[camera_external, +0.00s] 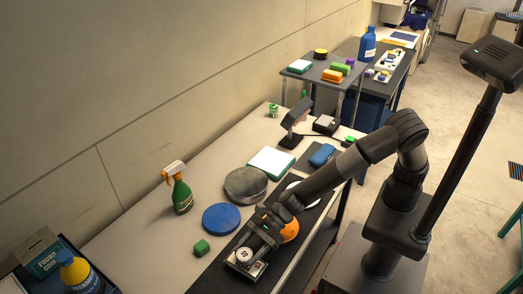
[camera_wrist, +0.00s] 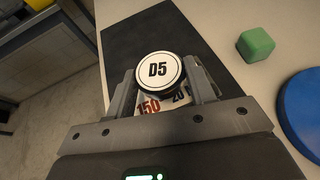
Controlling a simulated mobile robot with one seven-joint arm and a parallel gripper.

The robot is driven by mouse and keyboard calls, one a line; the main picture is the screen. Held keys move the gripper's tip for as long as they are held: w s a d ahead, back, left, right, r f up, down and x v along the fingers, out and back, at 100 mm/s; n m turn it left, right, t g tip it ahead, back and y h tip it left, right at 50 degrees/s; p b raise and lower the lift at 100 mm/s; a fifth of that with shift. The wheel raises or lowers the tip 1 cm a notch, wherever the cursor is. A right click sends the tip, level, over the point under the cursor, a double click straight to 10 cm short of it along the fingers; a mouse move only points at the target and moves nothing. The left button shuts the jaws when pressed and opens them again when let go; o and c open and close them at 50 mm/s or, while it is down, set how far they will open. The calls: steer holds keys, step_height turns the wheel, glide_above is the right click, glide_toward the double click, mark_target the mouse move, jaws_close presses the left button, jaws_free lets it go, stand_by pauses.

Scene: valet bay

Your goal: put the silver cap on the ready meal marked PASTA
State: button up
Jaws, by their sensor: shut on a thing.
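My gripper (camera_external: 246,251) is low over the near end of the dark mat. The disc also shows in the external view (camera_external: 243,254). Right below it is a pale printed surface (camera_wrist: 150,107) reading 150 and 20; I cannot tell whether they touch. I cannot make out a silver cap or a ready meal marked PASTA in either view.
A green cube (camera_external: 201,247) and a blue round disc (camera_external: 221,218) lie left of the dark mat (camera_wrist: 140,38). A grey round disc (camera_external: 246,184), a spray bottle (camera_external: 180,194) and a white-topped board (camera_external: 271,162) stand farther along. An orange ball-like thing (camera_external: 290,231) is beside my arm.

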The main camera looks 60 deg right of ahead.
steer(key=shift+f, duration=1.05)
steer(key=shift+f, duration=0.15)
steer(key=o, duration=1)
steer(key=shift+c, duration=0.2)
steer(key=shift+r, duration=0.2)
steer(key=v, duration=1.2)
steer(key=shift+f, duration=0.1)
